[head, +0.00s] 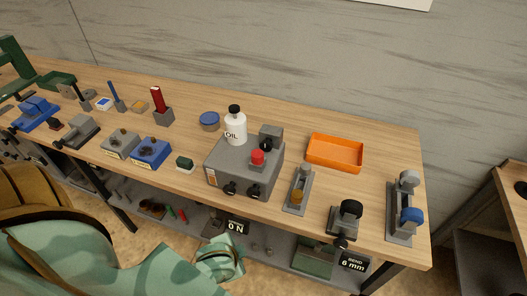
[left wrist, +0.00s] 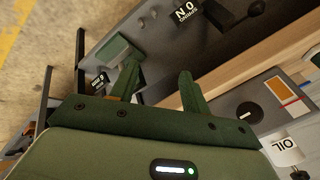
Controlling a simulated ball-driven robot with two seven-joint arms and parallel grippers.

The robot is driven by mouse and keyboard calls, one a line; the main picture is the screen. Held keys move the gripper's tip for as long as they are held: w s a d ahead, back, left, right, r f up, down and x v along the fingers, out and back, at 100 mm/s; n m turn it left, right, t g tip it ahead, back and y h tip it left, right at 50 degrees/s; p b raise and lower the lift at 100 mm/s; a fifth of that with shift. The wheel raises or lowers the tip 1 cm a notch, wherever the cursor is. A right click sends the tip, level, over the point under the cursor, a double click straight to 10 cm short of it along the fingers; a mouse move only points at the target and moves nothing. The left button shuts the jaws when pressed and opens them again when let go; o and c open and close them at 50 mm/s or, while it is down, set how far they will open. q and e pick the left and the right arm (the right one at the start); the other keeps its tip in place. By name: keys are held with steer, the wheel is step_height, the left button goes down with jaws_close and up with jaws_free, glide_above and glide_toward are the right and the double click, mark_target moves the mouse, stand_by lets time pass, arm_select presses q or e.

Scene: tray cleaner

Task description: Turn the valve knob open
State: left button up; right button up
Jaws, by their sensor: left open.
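Several knobs are in view, and I cannot tell for sure which is the valve knob. The grey box on the bench (head: 222,164) has two black knobs on its front, a left one (head: 230,188) and a right one (head: 253,191). In the left wrist view a black knob with a white mark (left wrist: 249,112) shows on a grey face. A black round knob (head: 351,209) sits on a block farther right, and a blue knob (head: 411,215) is on a grey plate at the right end. My left gripper (left wrist: 158,69) is open with nothing between its fingers, below the bench front and apart from the knobs.
A white oil bottle (head: 235,127) stands on the grey box, near a red button (head: 257,157). An orange tray (head: 335,153) lies behind to the right. Blue and grey fixtures crowd the left. A "0 N" sign (head: 236,227) is at the lower shelf.

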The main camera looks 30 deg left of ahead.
arm_select(q)
steer(key=w+d+r+t+h+p, duration=0.15)
steer(key=w+r, duration=0.25)
steer(key=r, duration=0.5)
steer(key=w+d+r+t+p, duration=0.1)
steer(key=w+d+r+p, duration=0.15)
steer(key=r, duration=0.55)
steer(key=n+g+h, duration=0.2)
steer(key=n+h, duration=0.3)
steer(key=n, duration=0.6)
glide_toward(263, 144)
steer(key=shift+y, duration=0.25)
steer(key=b+x, duration=0.2)
steer(key=x, duration=0.8)
steer(key=shift+d, duration=0.2)
arm_select(e)
step_height(263, 144, up, 3)
steer(key=shift+w, duration=0.1)
arm_select(q)
steer(key=c, duration=0.7)
arm_select(e)
steer(key=shift+r, duration=0.1)
